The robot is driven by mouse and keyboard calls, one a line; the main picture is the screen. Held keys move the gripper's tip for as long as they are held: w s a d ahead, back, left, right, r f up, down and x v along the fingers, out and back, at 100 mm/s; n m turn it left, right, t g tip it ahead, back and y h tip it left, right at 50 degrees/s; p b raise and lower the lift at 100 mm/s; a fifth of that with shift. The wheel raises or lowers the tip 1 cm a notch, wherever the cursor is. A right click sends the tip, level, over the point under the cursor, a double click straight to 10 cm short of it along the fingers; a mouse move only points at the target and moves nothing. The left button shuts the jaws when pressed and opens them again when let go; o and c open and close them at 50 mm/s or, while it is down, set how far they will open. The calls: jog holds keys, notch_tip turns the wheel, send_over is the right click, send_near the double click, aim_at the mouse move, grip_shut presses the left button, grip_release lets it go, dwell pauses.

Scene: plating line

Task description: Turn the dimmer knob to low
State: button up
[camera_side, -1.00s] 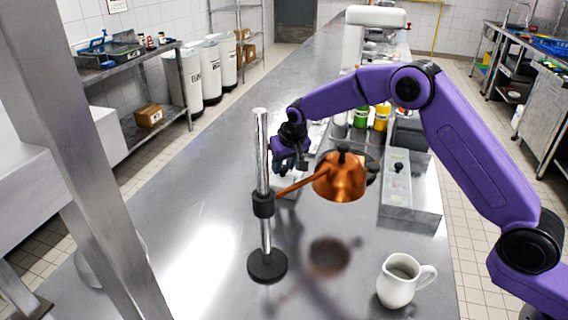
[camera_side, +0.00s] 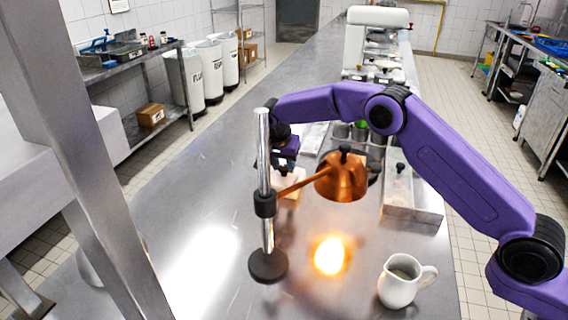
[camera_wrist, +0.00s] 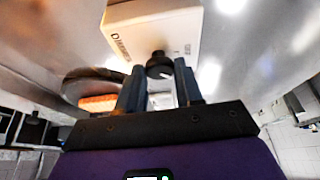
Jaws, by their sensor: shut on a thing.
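The dimmer is a pale box (camera_wrist: 150,30) with partly readable dark lettering, and it fills the upper middle of the wrist view. Its black dimmer knob (camera_wrist: 158,64) sits on the near face. My gripper (camera_wrist: 160,78) is shut on the knob, one finger on each side. The copper heat lamp (camera_side: 340,180) hangs from the chrome stand (camera_side: 264,150). The knob's setting cannot be read.
A bright orange glow (camera_side: 330,256) shows on the steel counter below the lamp. A white pitcher (camera_side: 400,280) stands at the front right. The counter's left side is clear.

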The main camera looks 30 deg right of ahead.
jog(key=shift+a+m+g+h, duration=0.1)
jog(key=shift+m+g+h, duration=0.25)
jog(key=shift+m, duration=1.05)
jog(key=o, duration=1)
jog(key=shift+o, duration=0.2)
jog(key=v, duration=1.2)
jog(key=shift+w, duration=0.15)
